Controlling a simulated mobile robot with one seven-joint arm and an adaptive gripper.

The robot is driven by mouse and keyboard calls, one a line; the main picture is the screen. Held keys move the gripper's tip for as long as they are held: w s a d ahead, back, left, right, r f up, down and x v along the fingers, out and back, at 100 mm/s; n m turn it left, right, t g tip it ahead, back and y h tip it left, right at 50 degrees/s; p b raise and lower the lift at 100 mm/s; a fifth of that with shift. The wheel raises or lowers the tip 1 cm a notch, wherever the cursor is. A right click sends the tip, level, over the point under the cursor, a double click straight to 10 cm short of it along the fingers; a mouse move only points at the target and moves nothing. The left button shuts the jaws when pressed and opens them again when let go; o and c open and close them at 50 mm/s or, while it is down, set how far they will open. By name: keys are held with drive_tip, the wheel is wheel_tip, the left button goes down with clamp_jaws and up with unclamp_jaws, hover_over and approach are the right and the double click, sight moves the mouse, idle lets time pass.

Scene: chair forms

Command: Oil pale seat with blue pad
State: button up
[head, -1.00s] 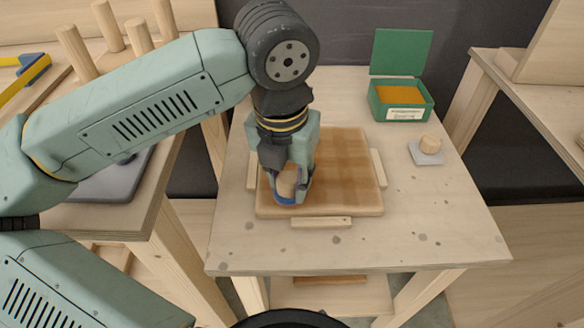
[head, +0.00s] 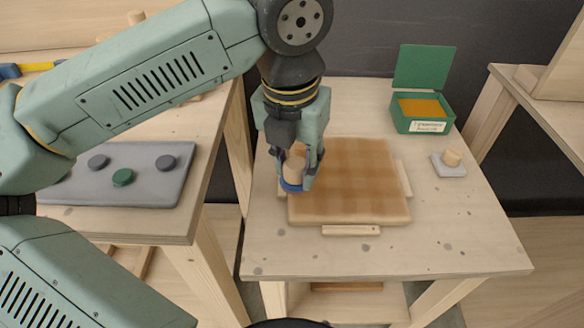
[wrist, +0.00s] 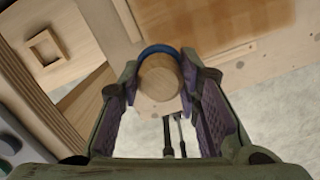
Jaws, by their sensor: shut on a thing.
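The seat (head: 350,185) lies flat on the pale work table, with uneven brown bands across its top and paler wood between them. My gripper (head: 297,180) is shut on the round wooden handle (head: 294,168) of the blue pad (head: 291,186). The pad is at the seat's left edge; I cannot tell whether it touches the surface. In the wrist view, the handle's round top (wrist: 159,78) sits between my fingers with the blue rim (wrist: 158,49) behind it. The seat (wrist: 195,18) shows beyond.
Wooden strips, one in front (head: 351,230), border the seat. An open green box (head: 423,112) with orange contents stands at the back right. A grey tray (head: 140,185) with discs is on the left table. The table front is clear.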

drive_tip(key=shift+r+p, duration=0.6)
drive_tip(key=shift+r, duration=0.7)
